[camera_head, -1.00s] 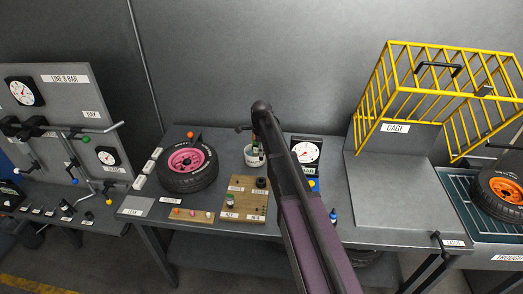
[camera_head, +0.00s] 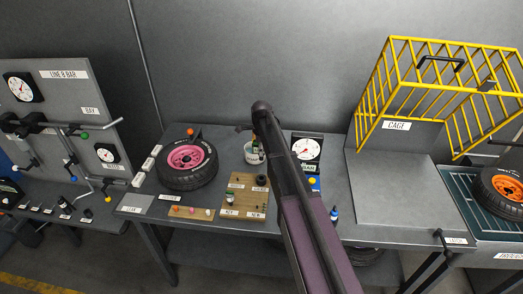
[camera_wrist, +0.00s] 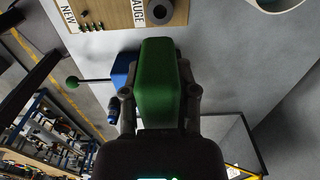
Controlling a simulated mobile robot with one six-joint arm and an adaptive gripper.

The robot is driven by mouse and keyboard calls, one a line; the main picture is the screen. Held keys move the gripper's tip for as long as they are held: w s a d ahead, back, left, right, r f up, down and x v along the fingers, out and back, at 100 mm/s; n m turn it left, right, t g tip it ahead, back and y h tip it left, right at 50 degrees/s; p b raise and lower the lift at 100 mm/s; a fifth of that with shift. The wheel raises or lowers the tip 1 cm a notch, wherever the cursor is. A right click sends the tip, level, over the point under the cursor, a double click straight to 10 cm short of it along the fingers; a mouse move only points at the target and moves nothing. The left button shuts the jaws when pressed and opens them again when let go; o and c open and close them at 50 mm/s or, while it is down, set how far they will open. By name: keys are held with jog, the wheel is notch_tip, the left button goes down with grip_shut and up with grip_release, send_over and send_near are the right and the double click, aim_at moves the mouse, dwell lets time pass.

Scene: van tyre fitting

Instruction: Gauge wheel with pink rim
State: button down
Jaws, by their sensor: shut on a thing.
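The wheel with the pink rim (camera_head: 187,160) lies flat on the bench at the left, its black tyre facing up. In the wrist view my gripper (camera_wrist: 158,90) is shut on a green block-shaped thing (camera_wrist: 160,62), held between both fingers. I cannot tell from its visible face whether it is the gauge. A dark ring (camera_wrist: 159,11) sits beside the GAUGE label on the wooden board (camera_head: 238,209). In the head view my arm hides my gripper and the green thing. The pink-rimmed wheel is out of the wrist view.
A white cup (camera_head: 254,157) and a dial on a stand (camera_head: 306,149) stand behind my arm. A small blue bottle (camera_head: 334,214) stands to its right. The yellow cage (camera_head: 440,90) and an orange-rimmed wheel (camera_head: 507,187) are further right. The grey bench before the cage is clear.

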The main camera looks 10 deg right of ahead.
aim_at(262, 159)
jog(key=shift+f+b, duration=1.7)
jog(key=shift+f, duration=0.25)
jog(key=shift+f+b, duration=4.85)
jog(key=shift+f, duration=0.05)
dwell(1.2)
